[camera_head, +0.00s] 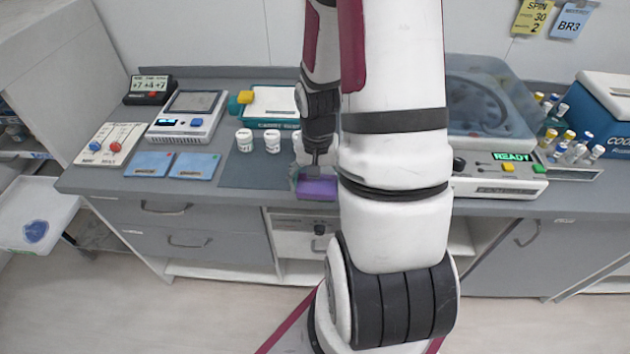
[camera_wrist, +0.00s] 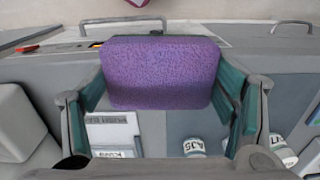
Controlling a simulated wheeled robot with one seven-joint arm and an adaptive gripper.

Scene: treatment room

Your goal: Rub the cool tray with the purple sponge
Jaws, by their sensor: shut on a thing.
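A purple sponge (camera_wrist: 160,72) sits between the two fingers of my gripper (camera_wrist: 162,85) in the wrist view, and the gripper is shut on it. In the head view the sponge (camera_head: 317,188) shows at the front edge of the grey counter, under my gripper (camera_head: 313,172). My arm hides part of the counter beside it. A blue box (camera_head: 606,112) with a pale lid stands at the far right, with lettering that starts "COO". I cannot tell whether this is the cool tray. My gripper is far to its left.
Two white jars (camera_head: 258,141) stand on a dark mat (camera_head: 250,171) left of the gripper. Blue pads (camera_head: 172,165) lie farther left. A centrifuge (camera_head: 490,130) reading "READY" and several small bottles (camera_head: 568,140) stand right of my arm. A white tray (camera_head: 22,215) is at far left.

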